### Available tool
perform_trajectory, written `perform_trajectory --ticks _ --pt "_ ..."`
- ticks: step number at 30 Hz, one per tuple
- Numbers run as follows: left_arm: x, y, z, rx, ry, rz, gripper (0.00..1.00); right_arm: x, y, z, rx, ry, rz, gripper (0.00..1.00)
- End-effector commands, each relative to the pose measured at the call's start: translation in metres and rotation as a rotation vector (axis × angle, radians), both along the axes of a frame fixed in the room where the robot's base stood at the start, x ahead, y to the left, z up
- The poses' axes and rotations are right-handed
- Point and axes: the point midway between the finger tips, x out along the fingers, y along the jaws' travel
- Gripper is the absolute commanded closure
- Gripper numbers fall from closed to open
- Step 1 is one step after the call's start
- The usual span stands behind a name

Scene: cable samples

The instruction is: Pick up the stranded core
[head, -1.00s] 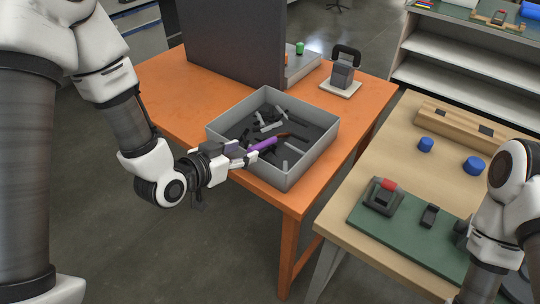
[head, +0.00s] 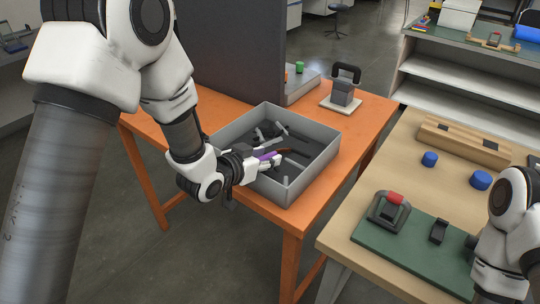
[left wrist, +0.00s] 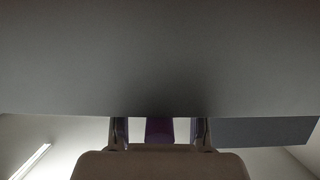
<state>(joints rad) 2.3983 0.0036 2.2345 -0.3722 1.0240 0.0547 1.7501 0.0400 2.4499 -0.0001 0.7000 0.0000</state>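The stranded core is a purple length with a brown, copper-like end. In the head view it (head: 269,155) slants at the near-left side of the grey bin (head: 314,174), its brown end pointing right over the bin. My left gripper (head: 262,162) reaches in from the left at the bin's near-left wall, its white fingers around the purple part. In the left wrist view the purple core (left wrist: 159,131) stands between the two fingers with light gaps on both sides. The core's lower end is hidden. Only links of my right arm show, at the right edge.
Several dark and grey pieces lie in the bin. The bin stands on an orange table (head: 362,124) beside a tall dark panel (head: 240,60). A block with a black handle (head: 343,90) stands behind. A wooden table (head: 455,185) with a green mat (head: 410,246) is at right.

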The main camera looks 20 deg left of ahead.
Motion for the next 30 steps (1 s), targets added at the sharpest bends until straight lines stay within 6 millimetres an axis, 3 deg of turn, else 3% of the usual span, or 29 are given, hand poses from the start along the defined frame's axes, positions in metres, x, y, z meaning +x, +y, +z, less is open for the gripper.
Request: perform_trajectory --ticks 1,3,14,17,25,30 --pt "0.000 0.000 0.000 0.000 0.000 0.000 0.84 0.000 0.000 0.000 0.000 0.000 0.000 0.60" --pt "0.000 0.000 0.000 0.000 0.000 0.000 1.00 0.000 0.000 0.000 0.000 0.000 0.000 0.60" --pt "0.000 0.000 0.002 0.000 0.000 0.000 1.00 0.000 0.000 0.000 0.000 0.000 0.000 0.60" --pt "0.000 0.000 0.016 0.000 -0.003 0.001 1.00 0.000 0.000 0.001 0.000 0.000 0.000 0.60" --pt "0.000 0.000 0.080 0.000 -0.005 0.000 1.00 0.000 0.000 0.007 0.000 0.000 0.000 0.60" --pt "0.000 0.000 0.100 -0.011 -0.026 -0.002 1.00 0.000 0.000 0.008 0.000 0.000 0.000 0.60"
